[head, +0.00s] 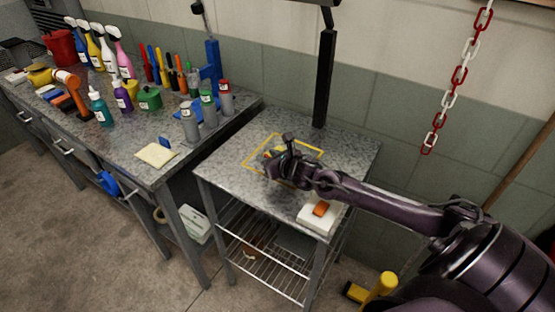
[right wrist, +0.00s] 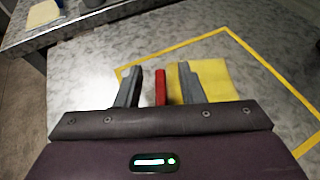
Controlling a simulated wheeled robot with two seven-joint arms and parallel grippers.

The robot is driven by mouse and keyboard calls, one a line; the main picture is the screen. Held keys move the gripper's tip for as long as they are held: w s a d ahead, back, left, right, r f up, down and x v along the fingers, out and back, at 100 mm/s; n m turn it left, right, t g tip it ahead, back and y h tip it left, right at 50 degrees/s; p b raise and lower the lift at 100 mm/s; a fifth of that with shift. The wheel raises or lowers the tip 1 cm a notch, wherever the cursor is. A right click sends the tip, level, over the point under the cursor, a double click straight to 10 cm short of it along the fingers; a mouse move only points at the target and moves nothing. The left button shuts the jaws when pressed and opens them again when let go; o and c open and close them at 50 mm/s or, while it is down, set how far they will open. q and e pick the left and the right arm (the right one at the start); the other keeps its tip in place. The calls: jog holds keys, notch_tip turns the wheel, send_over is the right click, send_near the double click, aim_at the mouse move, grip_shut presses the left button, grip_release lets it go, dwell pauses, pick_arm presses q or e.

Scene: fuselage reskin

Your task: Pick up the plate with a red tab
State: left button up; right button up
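A yellow plate (right wrist: 215,80) lies inside a yellow tape outline (right wrist: 283,82) on the small grey table. A red tab (right wrist: 160,88) shows at its left side in the right wrist view. My right gripper (right wrist: 160,84) is open, with one finger on each side of the red tab and a gap on both sides. In the head view my right gripper (head: 279,160) is over the taped area and hides most of the plate. My left gripper is not in view.
An orange block on a white pad (head: 318,215) sits at the small table's front right. A dark post (head: 325,75) stands behind the table. A red and white chain (head: 458,75) hangs at right. The long bench (head: 160,130) at left holds bottles and tools.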

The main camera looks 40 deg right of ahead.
jog(key=shift+x, duration=1.55)
grip_shut()
